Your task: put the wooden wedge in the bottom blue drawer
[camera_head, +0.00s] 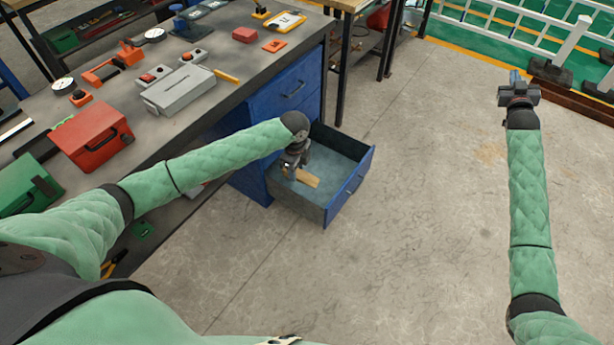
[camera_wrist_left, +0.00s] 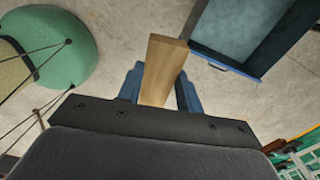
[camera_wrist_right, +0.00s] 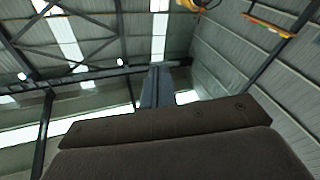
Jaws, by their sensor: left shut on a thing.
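The wooden wedge (camera_head: 307,179) is a light brown block. In the left wrist view the wedge (camera_wrist_left: 163,68) sticks out from between the blue fingers. My left gripper (camera_head: 292,171) is shut on it. The bottom blue drawer (camera_head: 350,188) is pulled out of the cabinet. In the head view the wedge and gripper overlap its grey-blue inside; in the left wrist view the drawer (camera_wrist_left: 228,30) lies up and to the right of the wedge, apart from it. My right gripper (camera_head: 518,92) is far to the right over open floor, empty, its fingers (camera_wrist_right: 157,86) together.
The workbench (camera_head: 215,120) runs along the left with a red toolbox (camera_head: 92,137), a green box (camera_head: 28,184) and a grey control box (camera_head: 180,92). The blue cabinet's upper drawer (camera_head: 291,88) is closed. The concrete floor right of the open drawer is clear.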

